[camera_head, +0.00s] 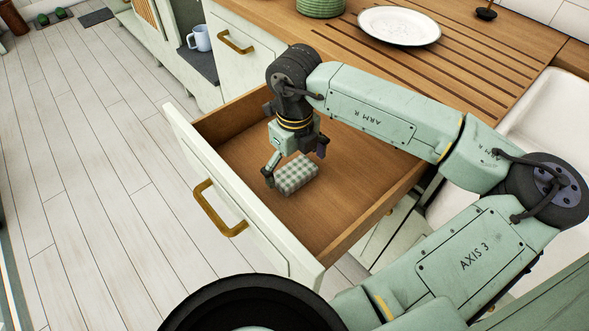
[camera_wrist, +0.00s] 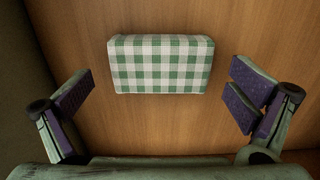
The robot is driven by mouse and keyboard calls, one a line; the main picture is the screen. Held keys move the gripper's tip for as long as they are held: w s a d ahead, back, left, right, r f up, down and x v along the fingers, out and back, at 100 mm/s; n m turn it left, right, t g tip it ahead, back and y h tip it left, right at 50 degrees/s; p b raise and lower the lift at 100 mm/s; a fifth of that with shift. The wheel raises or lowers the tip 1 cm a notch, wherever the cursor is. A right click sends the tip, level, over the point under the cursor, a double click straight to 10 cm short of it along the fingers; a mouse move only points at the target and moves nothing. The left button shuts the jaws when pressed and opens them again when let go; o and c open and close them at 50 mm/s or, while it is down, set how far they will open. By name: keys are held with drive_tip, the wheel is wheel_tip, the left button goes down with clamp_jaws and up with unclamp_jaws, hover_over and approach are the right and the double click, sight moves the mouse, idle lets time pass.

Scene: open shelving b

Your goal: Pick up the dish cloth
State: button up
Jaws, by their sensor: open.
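The dish cloth (camera_head: 297,176) is a folded green-and-white checked bundle lying on the wooden floor of an open drawer (camera_head: 345,160). In the wrist view the cloth (camera_wrist: 160,64) lies flat and whole at the upper middle. My gripper (camera_head: 296,165) reaches down into the drawer, over or beside the cloth. In the wrist view my gripper (camera_wrist: 160,100) is open and empty, with its fingers wide apart to the left and right of the cloth's width. I cannot tell the exact height of the fingertips above the drawer floor.
The drawer front with a brass handle (camera_head: 220,208) and the drawer's side walls surround the cloth. Above is a wooden counter with a white plate (camera_head: 399,26) and a green pot (camera_head: 320,6). A white sink (camera_head: 550,115) is at the right. The rest of the drawer looks empty.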

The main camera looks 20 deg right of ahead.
drive_tip(key=shift+f, duration=0.9)
drive_tip(key=c, duration=0.9)
